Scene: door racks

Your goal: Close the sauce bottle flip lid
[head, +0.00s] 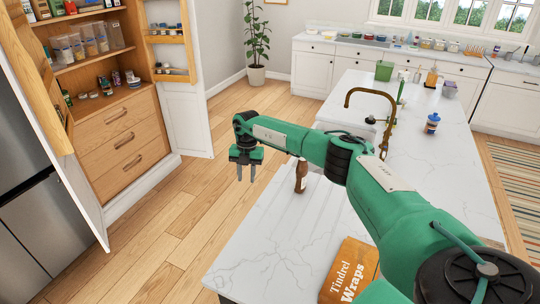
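My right arm reaches in from the right across the island. Its gripper (246,177) points down beyond the island's left edge, over the floor. Its two fingers are apart with nothing between them. A brown bottle (301,178) with a pale label stands upright on the island, to the right of the gripper and apart from it. My arm passes in front of its upper part, so its lid is hidden. A small blue and white bottle (432,124) stands farther back on the island. I cannot tell which is the sauce bottle. My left gripper is out of view.
An orange Tindrel Wraps box (347,271) lies at the island's near edge. A bronze faucet (372,93) and a green container (384,70) are farther back. An open pantry with door racks (167,40) stands at left. The marble top (265,240) at front left is clear.

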